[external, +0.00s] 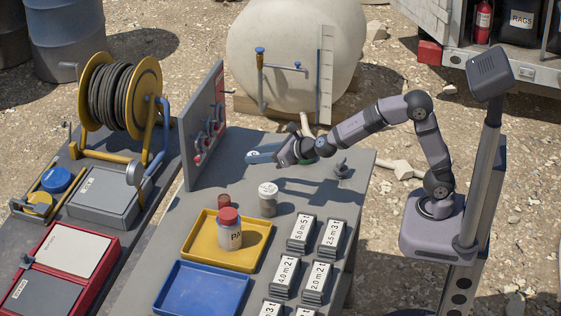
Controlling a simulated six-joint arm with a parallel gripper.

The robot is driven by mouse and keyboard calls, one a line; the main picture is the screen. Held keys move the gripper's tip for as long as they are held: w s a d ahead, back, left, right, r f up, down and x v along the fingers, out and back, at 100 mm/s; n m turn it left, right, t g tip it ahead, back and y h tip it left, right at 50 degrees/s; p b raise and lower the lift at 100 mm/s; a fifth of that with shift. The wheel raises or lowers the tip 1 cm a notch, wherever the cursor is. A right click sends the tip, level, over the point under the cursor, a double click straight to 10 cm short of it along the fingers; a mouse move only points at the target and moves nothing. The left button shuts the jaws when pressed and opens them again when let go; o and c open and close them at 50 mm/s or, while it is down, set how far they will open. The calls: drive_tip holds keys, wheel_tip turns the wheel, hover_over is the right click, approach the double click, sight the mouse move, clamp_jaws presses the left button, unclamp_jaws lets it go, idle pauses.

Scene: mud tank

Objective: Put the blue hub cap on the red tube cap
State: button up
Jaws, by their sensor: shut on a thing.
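My gripper (278,155) hangs over the back part of the grey table and is shut on a blue thing (260,154), which I take to be the blue hub cap. It is held clear of the tabletop, to the left of the fingers; its exact shape is too small to tell. A small dark red capped piece (224,200), likely the red tube cap, stands at the back edge of the yellow tray, in front of and left of my gripper. A labelled jar with a brighter red lid (229,216) stands in that tray.
The yellow tray (190,243) and blue tray (163,299) lie at the table's left. A pale-lidded jar (268,198) stands near the red piece. Several labelled block stacks (301,232) fill the right. An upright panel (203,125) borders the left. A small grey fitting (342,168) stands back right.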

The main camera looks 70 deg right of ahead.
drive_tip(key=w+a+r+p, duration=0.3)
drive_tip(key=a+r+p, duration=0.45)
drive_tip(key=a, duration=0.45)
wheel_tip(320, 180, up, 3)
drive_tip(key=p, duration=0.7)
hover_over(233, 214)
drive_tip(key=shift+a+f+p, duration=0.1)
drive_tip(key=shift+f+p, duration=0.4)
drive_tip(key=shift+f, duration=4.3)
drive_tip(key=shift+f, duration=0.2)
drive_tip(key=o, duration=1)
drive_tip(key=shift+o, duration=0.2)
drive_tip(key=shift+r, duration=0.15)
